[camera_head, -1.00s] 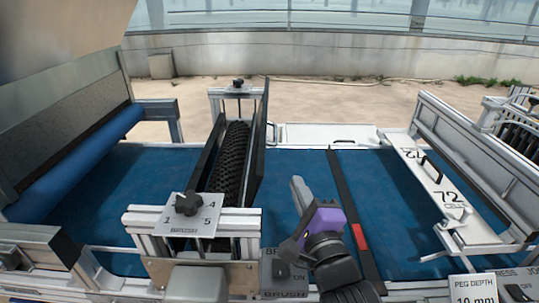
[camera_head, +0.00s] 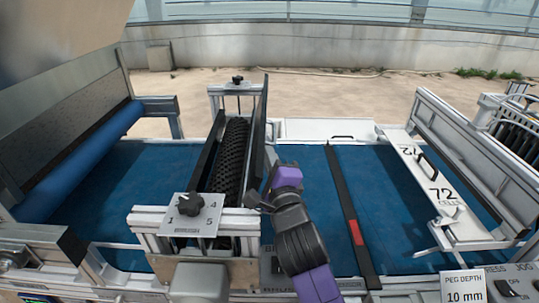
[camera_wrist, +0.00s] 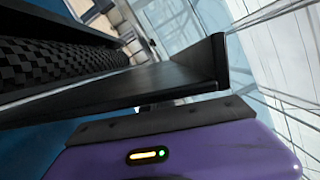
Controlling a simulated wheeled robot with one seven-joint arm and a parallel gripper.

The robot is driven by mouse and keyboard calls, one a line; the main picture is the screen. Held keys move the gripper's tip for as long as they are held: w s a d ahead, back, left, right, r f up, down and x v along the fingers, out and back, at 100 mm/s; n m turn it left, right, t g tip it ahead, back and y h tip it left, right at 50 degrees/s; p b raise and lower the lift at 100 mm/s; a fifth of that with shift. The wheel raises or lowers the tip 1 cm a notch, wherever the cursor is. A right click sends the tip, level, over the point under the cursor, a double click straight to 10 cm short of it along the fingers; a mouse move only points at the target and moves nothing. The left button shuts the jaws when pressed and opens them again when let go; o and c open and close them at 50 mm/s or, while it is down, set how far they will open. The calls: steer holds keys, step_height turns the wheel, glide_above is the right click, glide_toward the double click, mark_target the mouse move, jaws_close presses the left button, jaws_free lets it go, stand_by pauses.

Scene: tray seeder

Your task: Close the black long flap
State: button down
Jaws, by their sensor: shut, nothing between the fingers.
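The black long flap (camera_head: 258,140) stands steeply along the right side of the dark bristled brush roller (camera_head: 231,160). A gap separates its top edge from the roller. In the wrist view the flap (camera_wrist: 150,88) crosses the picture as a flat black panel with a raised end, the checkered roller (camera_wrist: 55,60) behind it. My gripper (camera_head: 274,178), purple and dark grey, is shut and empty on the flap's right side, near its front end. In the wrist view its dark front edge (camera_wrist: 165,121) lies just below the flap; I cannot tell whether they touch.
A metal frame with a numbered knob plate (camera_head: 190,213) stands in front of the roller. To the right, a black bar with a red patch (camera_head: 346,205) crosses the blue belt (camera_head: 385,190). A white "72 cells" plate (camera_head: 432,175) lies farther right. Belt between flap and bar is open.

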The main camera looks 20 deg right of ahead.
steer(key=shift+a, duration=0.1)
steer(key=r+n, duration=0.2)
steer(key=n, duration=0.2)
glide_above(252, 175)
steer(key=shift+w+f+g, duration=0.25)
steer(key=shift+w+g, duration=0.1)
steer(key=shift+g, duration=0.05)
steer(key=a+b, duration=0.1)
steer(key=w+a+b, duration=0.1)
steer(key=shift+a+n+b, duration=0.3)
steer(key=shift+a+n, duration=0.05)
steer(key=shift+n, duration=0.05)
steer(key=shift+r, duration=0.15)
